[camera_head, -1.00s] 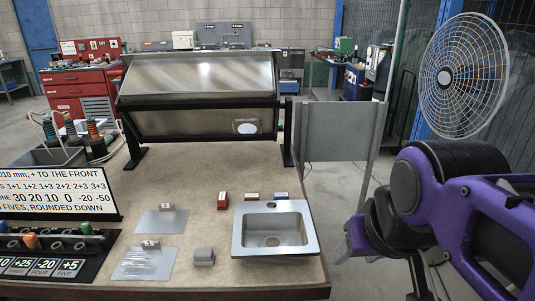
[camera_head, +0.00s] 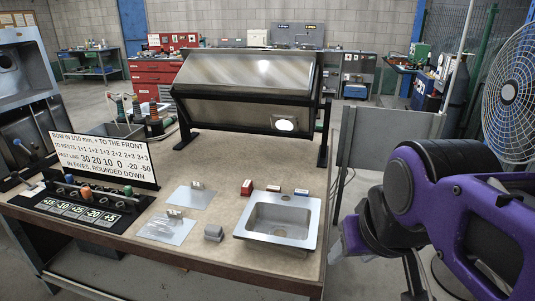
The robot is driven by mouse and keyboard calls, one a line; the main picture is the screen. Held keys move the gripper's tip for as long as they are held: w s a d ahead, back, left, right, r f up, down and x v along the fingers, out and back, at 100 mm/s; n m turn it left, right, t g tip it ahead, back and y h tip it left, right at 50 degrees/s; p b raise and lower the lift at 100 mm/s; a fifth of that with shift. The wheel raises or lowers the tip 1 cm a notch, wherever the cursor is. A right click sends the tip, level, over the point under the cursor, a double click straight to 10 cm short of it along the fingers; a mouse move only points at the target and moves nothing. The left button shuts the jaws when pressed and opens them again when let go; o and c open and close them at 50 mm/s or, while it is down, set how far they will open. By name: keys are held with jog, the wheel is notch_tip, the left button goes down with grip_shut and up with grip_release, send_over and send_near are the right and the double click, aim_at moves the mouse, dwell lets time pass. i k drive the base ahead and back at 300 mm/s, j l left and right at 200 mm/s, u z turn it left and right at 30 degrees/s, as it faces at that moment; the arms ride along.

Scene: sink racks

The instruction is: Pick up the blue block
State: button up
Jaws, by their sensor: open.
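A small blue block (camera_head: 301,192) with a pale label face sits on the bench just behind the right rear part of the steel sink (camera_head: 248,232). A similar small reddish-brown block (camera_head: 273,188) stands to its left, and a larger red block (camera_head: 248,197) is further left. My gripper (camera_head: 341,241) is only partly visible at the end of my purple and black arm, right of the bench edge. It is open, to the right of the sink and apart from the blue block. I see nothing in it.
A grey block (camera_head: 213,232) stands left of the sink, near clear plates (camera_head: 166,227) with small tags. A black-framed tilted panel (camera_head: 250,75) spans the bench's back. A sign (camera_head: 105,148) and a labelled rack (camera_head: 80,203) are at left. A grey screen (camera_head: 388,140) stands right.

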aim_at(303, 193)
jog(key=l+u, duration=2.05)
jog(key=l, duration=0.15)
jog(key=i+l+u, duration=0.1)
jog(key=l+u, duration=0.25)
jog(key=l, duration=0.45)
jog(key=l+u, duration=0.1)
jog(key=l, duration=0.75)
